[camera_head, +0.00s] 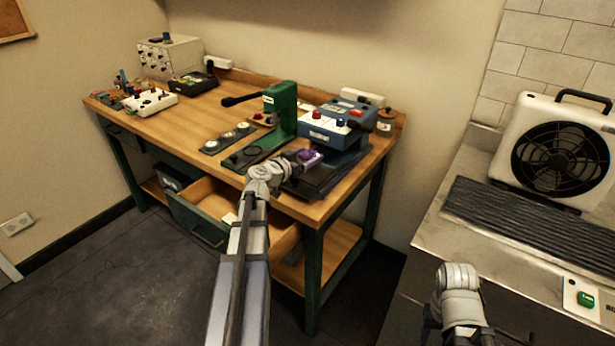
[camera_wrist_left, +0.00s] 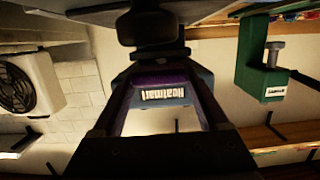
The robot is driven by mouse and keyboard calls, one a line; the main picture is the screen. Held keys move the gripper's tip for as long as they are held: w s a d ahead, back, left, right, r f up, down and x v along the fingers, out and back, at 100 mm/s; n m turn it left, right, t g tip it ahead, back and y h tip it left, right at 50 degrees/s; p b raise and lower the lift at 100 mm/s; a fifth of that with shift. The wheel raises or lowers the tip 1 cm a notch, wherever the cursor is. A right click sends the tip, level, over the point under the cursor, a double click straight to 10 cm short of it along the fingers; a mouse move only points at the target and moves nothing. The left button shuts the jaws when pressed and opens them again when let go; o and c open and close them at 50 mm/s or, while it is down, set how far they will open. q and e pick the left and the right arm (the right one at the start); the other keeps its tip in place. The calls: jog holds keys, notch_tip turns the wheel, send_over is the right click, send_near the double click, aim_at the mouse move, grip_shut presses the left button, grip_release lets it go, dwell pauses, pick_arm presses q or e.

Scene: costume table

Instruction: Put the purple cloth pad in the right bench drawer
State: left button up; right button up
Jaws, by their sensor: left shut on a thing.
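My left gripper (camera_head: 304,160) is shut on the purple cloth pad (camera_head: 309,157), in front of the blue press at the bench's right end. In the left wrist view, the pad is a dark purple strip (camera_wrist_left: 160,78) between the finger ends of the left gripper (camera_wrist_left: 166,88). The right bench drawer (camera_head: 197,229) is pulled open below the bench top, to the left of and below the gripper. My left arm hides part of it. A small pale piece (camera_head: 230,218) lies inside. My right arm shows at lower right, but its gripper is not visible.
The blue press (camera_head: 330,128) and a green press (camera_head: 282,106) stand close to the left gripper. A dark strip with round dies (camera_head: 227,138) lies left of them. A steel counter (camera_head: 447,205) with a fan heater (camera_head: 560,150) stands at right. Floor before the bench is clear.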

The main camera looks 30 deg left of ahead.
aim_at(307, 174)
pick_arm(q)
jog(key=shift+f+b, duration=2.2)
jog(key=shift+f, duration=0.2)
jog(key=shift+f, duration=0.25)
jog(key=o, duration=1.2)
jog(key=shift+r, duration=0.1)
jog(key=shift+o, duration=0.2)
